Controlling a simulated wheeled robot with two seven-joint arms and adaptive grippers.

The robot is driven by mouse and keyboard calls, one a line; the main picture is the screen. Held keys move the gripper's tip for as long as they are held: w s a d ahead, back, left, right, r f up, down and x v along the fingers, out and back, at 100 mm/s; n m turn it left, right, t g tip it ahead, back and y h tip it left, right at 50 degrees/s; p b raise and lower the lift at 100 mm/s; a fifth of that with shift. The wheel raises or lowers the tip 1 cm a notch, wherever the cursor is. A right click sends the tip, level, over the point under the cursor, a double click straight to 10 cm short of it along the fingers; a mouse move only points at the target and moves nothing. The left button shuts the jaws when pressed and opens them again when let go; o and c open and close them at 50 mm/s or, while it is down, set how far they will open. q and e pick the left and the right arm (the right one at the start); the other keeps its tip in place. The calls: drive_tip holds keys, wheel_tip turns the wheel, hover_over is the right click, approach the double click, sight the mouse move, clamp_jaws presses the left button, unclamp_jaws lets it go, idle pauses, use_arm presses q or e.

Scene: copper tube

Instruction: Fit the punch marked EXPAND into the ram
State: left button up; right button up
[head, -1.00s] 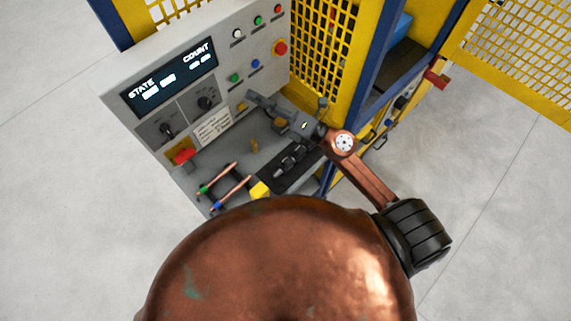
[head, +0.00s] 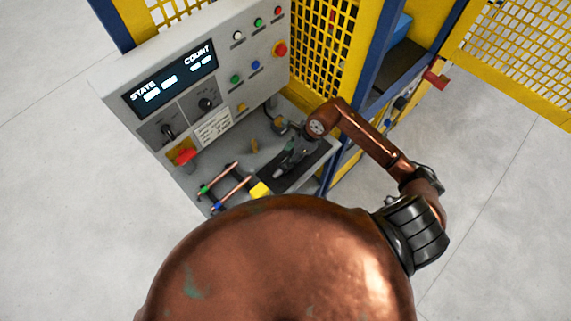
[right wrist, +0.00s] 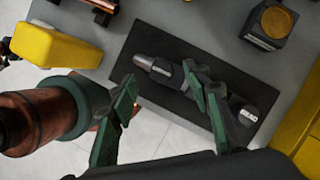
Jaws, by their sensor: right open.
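A black mat (head: 310,162) lies on the grey ledge of the machine. In the right wrist view a dark punch with a grey tapered tip (right wrist: 150,63) lies on the mat (right wrist: 185,104). My right gripper (head: 285,165) points down over the mat. Its green-padded fingers (right wrist: 165,108) are apart and empty, and the right finger hides part of the punch. My left gripper is out of view. I cannot surely identify the ram.
A dark block with a brass disc (right wrist: 275,20) stands beside the mat. A yellow block (right wrist: 55,45) and a rack with copper tubes (head: 233,188) are near its other end. The control panel (head: 190,90) rises behind, and yellow mesh guards (head: 322,45) border the ledge.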

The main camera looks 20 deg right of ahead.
sight(284, 160)
drive_tip(key=p+x, duration=0.2)
drive_tip(key=x, duration=0.3)
drive_tip(key=shift+d, duration=0.1)
drive_tip(key=shift+w+f, duration=0.1)
drive_tip(key=shift+f, duration=0.2)
drive_tip(key=shift+c, duration=0.4)
clamp_jaws()
drive_tip(key=shift+r, duration=0.1)
